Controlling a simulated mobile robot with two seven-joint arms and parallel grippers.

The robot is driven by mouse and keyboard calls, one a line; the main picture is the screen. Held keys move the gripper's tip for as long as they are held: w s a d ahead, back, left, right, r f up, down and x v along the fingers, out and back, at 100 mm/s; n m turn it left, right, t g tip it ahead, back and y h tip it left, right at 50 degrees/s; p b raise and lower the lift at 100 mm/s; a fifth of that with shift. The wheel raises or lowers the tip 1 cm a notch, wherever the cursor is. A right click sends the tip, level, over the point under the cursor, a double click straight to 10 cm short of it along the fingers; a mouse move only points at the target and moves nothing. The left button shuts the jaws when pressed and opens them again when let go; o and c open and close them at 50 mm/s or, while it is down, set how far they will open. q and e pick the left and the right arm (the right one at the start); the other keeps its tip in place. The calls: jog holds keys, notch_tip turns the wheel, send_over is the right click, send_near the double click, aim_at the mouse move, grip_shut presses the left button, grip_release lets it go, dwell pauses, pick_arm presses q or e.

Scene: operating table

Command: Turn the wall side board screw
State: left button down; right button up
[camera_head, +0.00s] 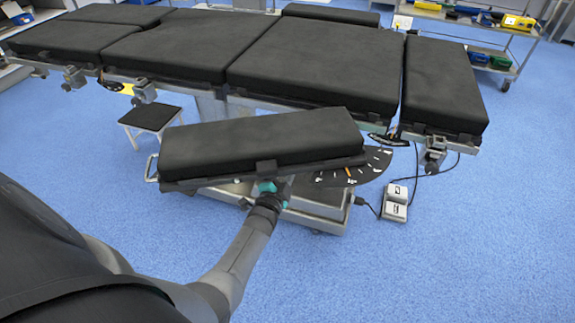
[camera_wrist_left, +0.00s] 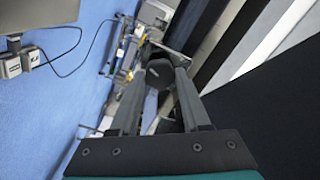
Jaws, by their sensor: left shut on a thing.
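The side board (camera_head: 260,140) is a long black padded board in front of the operating table in the head view, slightly tilted, with a black angle dial (camera_head: 362,170) at its right end. My left gripper (camera_head: 268,186) is under the middle of the board's near edge. In the left wrist view its two fingers (camera_wrist_left: 163,68) are closed on a dark rounded screw knob (camera_wrist_left: 159,74), one finger on each side. In the head view the screw is hidden by the gripper and board. My right gripper is not seen.
The black-padded operating table (camera_head: 310,60) spans the back. White foot pedals (camera_head: 396,203) with a cable lie on the blue floor at right. A small black-topped stool (camera_head: 150,118) stands behind the board at left. A trolley (camera_head: 480,42) is at the back right. The front right floor is clear.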

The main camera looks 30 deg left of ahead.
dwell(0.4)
pick_arm(q)
jog(key=shift+c, duration=1.8)
grip_release()
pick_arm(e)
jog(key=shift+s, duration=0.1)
pick_arm(q)
jog(key=p+v, duration=0.5)
jog(key=v, duration=1)
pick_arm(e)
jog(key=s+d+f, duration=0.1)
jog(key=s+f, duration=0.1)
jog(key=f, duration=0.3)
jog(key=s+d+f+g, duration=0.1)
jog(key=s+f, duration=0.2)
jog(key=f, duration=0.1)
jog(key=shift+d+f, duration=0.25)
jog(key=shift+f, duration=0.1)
pick_arm(q)
jog(key=shift+s+d, duration=0.1)
jog(key=shift+d, duration=0.05)
